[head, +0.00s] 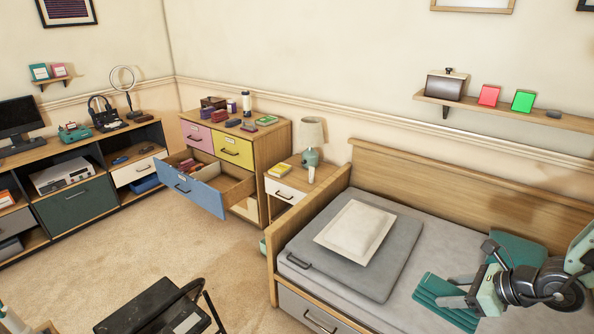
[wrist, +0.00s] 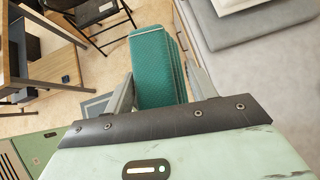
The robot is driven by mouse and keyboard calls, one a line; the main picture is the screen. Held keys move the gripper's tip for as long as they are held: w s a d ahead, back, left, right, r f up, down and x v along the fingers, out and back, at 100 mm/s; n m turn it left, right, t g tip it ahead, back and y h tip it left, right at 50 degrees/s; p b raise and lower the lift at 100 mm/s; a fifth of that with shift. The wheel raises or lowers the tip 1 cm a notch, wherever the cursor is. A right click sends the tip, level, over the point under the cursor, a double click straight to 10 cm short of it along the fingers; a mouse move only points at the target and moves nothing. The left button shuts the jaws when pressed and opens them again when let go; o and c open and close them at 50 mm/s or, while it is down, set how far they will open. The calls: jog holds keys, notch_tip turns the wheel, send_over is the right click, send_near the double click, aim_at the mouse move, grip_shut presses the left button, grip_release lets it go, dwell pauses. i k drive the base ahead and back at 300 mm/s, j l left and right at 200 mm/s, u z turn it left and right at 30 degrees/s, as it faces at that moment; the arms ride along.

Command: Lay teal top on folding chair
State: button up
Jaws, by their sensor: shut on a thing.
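The teal top (head: 446,300) is a folded, ribbed bundle in my gripper (head: 470,297), at the right of the head view above the bed. In the wrist view the teal top (wrist: 158,70) stands between the two fingers of my gripper (wrist: 157,92), which are shut on it. Another teal patch (head: 520,250) shows behind the gripper; I cannot tell if it belongs to the same cloth. The folding chair (head: 150,308) is black, at the bottom of the head view, partly cut off. The folding chair (wrist: 92,12) also shows at the wrist view's top left.
The bed (head: 283,262) with a grey folded cover (head: 345,268) and a pale pillow (head: 355,232) lies left of my gripper. A dresser (head: 277,145) has its blue drawer (head: 187,191) pulled out. Carpet (head: 130,240) is open between bed, chair and shelves.

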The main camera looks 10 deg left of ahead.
aim_at(165, 298)
jog(key=i+j+u, duration=0.15)
jog(key=u, duration=0.3)
jog(key=i+u, duration=0.45)
jog(key=i+j+u, duration=0.1)
jog(key=u, duration=0.35)
jog(key=i+l+u, duration=0.15)
jog(key=i+u, duration=0.15)
jog(key=u, duration=0.15)
jog(key=i+j+u, duration=0.15)
jog(key=i, duration=0.25)
jog(key=i+j+u, duration=0.15)
jog(key=i, duration=0.2)
jog(key=i+z, duration=0.1)
jog(key=i, duration=0.05)
